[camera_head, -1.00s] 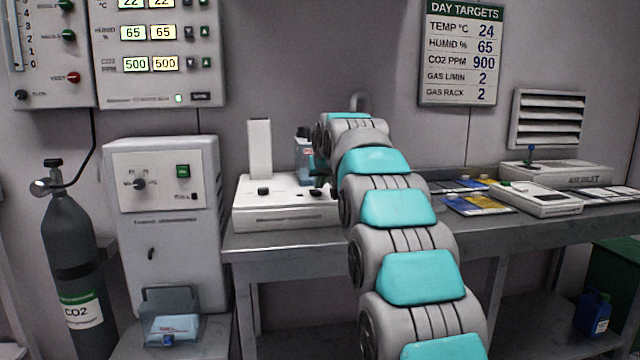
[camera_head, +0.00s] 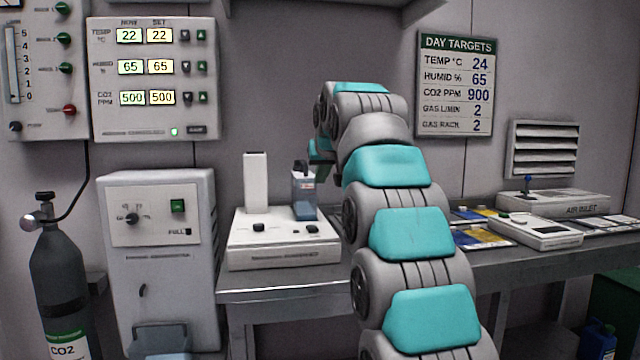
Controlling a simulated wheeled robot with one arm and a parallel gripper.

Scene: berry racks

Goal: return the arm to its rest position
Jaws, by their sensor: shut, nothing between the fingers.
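My arm (camera_head: 405,235) rises from the bottom right of the head view in grey and teal segments. It bends over at the top, in front of the grey wall. My gripper (camera_head: 320,158) hangs at the far end, small, dark and partly hidden behind the arm's upper links. It is shut and empty. I cannot tell the depth between gripper and bottle.
The instrument stands on a grey metal bench (camera_head: 290,282). A white box unit (camera_head: 160,255) and a dark CO2 cylinder (camera_head: 58,285) stand to the left. The wall holds a control panel (camera_head: 150,110) and a targets sign (camera_head: 455,125). Flat devices and packets lie on the right bench.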

